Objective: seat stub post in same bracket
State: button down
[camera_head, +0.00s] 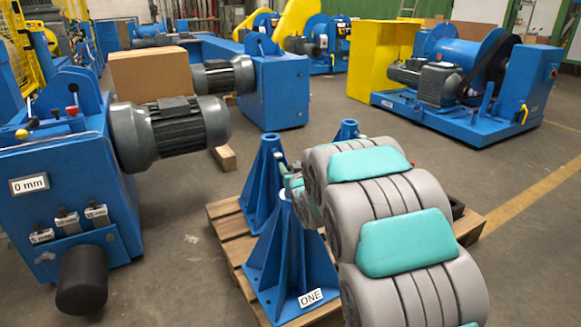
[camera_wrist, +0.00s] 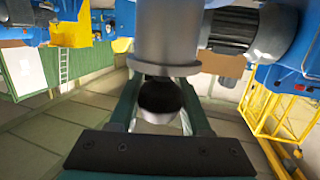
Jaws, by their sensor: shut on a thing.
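Blue flared brackets stand on a wooden pallet; the front bracket (camera_head: 288,255) bears the label ONE, another bracket (camera_head: 264,180) is behind it to the left, and a third top (camera_head: 346,130) shows behind my arm. My gripper (camera_head: 297,190) is at the top of the ONE bracket, partly covered by my arm. In the wrist view, its green fingers (camera_wrist: 161,100) are shut around a grey cylindrical post (camera_wrist: 165,35) with a dark rounded end, which I take as the stub post. I cannot tell whether the post touches or sits inside the bracket.
A blue machine (camera_head: 60,180) with a grey motor (camera_head: 178,130) and a black roller (camera_head: 82,280) stands at left. The pallet (camera_head: 232,240) edge shows around the brackets. A cardboard box (camera_head: 150,75) is behind.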

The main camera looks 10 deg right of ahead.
jog(key=shift+f+b, duration=0.85)
jog(key=shift+f, duration=1.05)
jog(key=c, duration=0.6)
grip_release()
jog(key=o, duration=0.3)
jog(key=shift+f, duration=0.1)
jog(key=shift+s+d+r, duration=0.1)
jog(key=shift+s+r, duration=0.1)
jog(key=shift+s, duration=1.1)
jog(key=shift+s+d+r, duration=0.1)
jog(key=shift+s+r, duration=0.05)
jog(key=shift+s, duration=1.15)
jog(key=shift+s+r, duration=0.2)
jog(key=shift+s, duration=1.1)
